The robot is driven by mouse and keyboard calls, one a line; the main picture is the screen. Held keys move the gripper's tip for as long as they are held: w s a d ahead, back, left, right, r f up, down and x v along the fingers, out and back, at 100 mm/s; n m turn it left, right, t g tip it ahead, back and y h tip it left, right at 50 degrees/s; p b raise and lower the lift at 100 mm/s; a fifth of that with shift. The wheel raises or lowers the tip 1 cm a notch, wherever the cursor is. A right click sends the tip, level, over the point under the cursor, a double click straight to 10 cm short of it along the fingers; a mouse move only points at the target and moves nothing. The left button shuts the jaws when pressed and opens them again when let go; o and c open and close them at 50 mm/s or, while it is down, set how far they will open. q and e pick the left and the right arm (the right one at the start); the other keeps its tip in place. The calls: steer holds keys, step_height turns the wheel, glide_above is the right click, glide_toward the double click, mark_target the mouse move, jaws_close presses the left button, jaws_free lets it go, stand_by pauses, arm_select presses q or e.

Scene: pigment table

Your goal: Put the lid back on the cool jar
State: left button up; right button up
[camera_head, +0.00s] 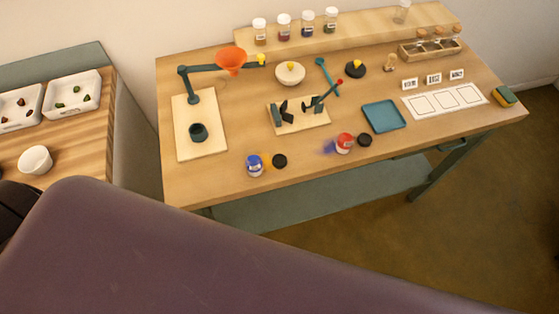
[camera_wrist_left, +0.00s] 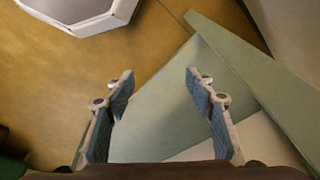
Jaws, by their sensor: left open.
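A jar with blue contents (camera_head: 254,166), which looks like the cool one, stands near the front edge of the table in the head view. A small round black lid (camera_head: 280,160) lies just right of it, with a small yellow-orange piece (camera_head: 267,160) between them. A red jar (camera_head: 345,142) stands farther right, with another black lid (camera_head: 364,140) beside it. My left gripper (camera_wrist_left: 159,82) is open and empty in the left wrist view, above the floor and a grey-green panel, away from the jars. My right gripper is not in view.
The table holds a stand with an orange funnel (camera_head: 231,60), a dark cup (camera_head: 198,133), a blue tray (camera_head: 384,116) and a white card (camera_head: 445,99). Several jars stand on the back shelf. A side table (camera_head: 72,139) with white trays is at left.

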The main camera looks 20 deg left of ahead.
mark_target(254, 163)
arm_select(q)
steer(key=w+d+r+t+b, duration=0.1)
steer(key=w+r, duration=0.1)
steer(key=r, duration=1)
steer(key=w+r+t+b, duration=0.1)
steer(key=w+r+b, duration=0.15)
steer(key=r, duration=0.95)
steer(key=w+d+r+m+g+h, duration=0.1)
steer(key=w+d+r+m+h, duration=0.1)
steer(key=w+d+r+m, duration=0.3)
steer(key=w+d+r+m+h+p, duration=0.1)
steer(key=d+m, duration=0.1)
steer(key=d, duration=0.5)
steer(key=w+d+r+m+g+h, duration=0.1)
steer(key=w+d+r+m+h, duration=0.1)
steer(key=w+d+r+m, duration=0.3)
steer(key=w+a+r+m+y, duration=0.1)
steer(key=a, duration=0.2)
steer(key=w+a+r+m+g+y, duration=0.1)
steer(key=w+a+m+y, duration=0.1)
steer(key=a, duration=0.2)
steer(key=w+a+m+g+y, duration=0.1)
steer(key=a+y, duration=0.1)
steer(key=a, duration=0.2)
steer(key=shift+w+r+m, duration=0.3)
steer(key=shift+r, duration=0.1)
